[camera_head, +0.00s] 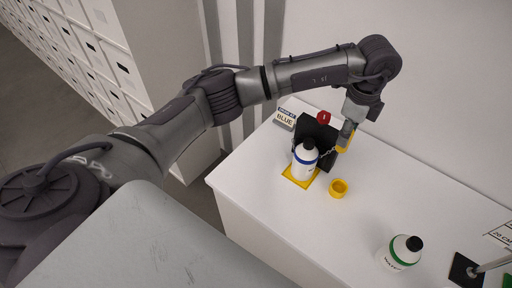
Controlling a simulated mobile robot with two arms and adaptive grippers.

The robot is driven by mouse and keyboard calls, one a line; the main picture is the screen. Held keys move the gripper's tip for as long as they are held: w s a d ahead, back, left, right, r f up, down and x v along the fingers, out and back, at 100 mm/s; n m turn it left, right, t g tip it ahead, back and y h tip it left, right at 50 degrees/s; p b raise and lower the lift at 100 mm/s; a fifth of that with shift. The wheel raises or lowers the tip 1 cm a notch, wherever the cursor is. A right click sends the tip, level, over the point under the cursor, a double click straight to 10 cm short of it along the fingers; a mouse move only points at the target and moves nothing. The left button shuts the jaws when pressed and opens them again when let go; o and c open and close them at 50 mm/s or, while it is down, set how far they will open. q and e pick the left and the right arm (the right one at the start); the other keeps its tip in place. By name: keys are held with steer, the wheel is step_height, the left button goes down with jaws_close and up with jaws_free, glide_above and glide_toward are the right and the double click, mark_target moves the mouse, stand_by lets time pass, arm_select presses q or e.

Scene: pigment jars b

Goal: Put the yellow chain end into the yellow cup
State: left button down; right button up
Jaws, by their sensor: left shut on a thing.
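The yellow chain end (343,143) is at the tip of my left gripper (347,132), which is shut on it and partly hides it. A thin chain (326,154) runs from it down and left toward a white bottle with a blue band and black cap (305,160). The small round yellow cup (338,188) stands on the white table, below the gripper in the picture and apart from it. My right gripper is not in view.
The bottle stands on a yellow mat (287,176). Behind it are a black block (315,131), a red round knob (323,117) and a "BLUE" sign (285,119). A green-banded bottle (398,254) and a black plate (462,270) stand lower right. The table between is clear.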

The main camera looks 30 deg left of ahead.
arm_select(q)
steer(key=shift+w+d+b, duration=0.2)
steer(key=shift+d, duration=0.85)
steer(key=shift+w+d+b, duration=0.15)
steer(key=shift+d+b, duration=0.05)
steer(key=shift+d, duration=0.85)
steer(key=shift+a, duration=0.1)
